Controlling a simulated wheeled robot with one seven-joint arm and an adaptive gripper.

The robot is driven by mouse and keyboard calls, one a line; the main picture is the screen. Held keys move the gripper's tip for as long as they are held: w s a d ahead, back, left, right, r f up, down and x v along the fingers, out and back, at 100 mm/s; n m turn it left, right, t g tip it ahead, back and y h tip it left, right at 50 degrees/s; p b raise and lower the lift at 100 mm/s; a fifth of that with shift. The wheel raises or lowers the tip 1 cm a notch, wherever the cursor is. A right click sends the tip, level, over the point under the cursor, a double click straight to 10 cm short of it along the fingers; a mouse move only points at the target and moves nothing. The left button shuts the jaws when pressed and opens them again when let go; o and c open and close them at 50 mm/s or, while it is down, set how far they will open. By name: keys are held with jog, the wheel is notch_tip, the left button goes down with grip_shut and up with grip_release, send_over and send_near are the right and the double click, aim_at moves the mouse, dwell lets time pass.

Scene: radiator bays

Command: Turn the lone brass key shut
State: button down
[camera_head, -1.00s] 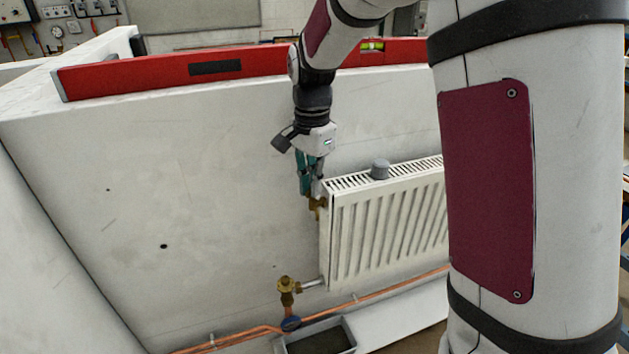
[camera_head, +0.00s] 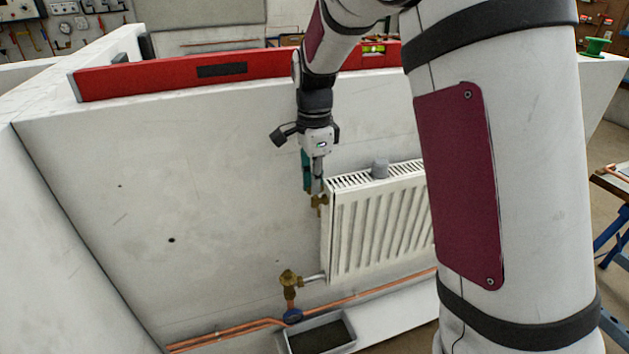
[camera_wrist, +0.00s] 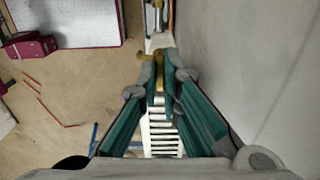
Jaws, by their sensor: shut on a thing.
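The brass key (camera_head: 319,201) sits at the upper left corner of the white radiator (camera_head: 375,225), by the wall. My gripper (camera_head: 314,186) reaches down to it from above, its teal fingers pointing down. In the wrist view my gripper (camera_wrist: 165,72) has its fingertips closed in on the brass key (camera_wrist: 158,83), with the radiator's slotted top (camera_wrist: 162,138) below. The fingers hide part of the key, so its exact turn is hard to tell.
A brass valve (camera_head: 289,279) is at the radiator's lower left, above copper pipes (camera_head: 225,335) and a tray (camera_head: 352,342). A red spirit level (camera_head: 160,79) lies along the wall top. The wall left of the radiator is bare.

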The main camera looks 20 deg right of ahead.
jog(key=shift+r, duration=0.1)
jog(key=c, duration=2.1)
grip_release()
jog(key=shift+o, duration=0.2)
notch_tip(320, 180, up, 12)
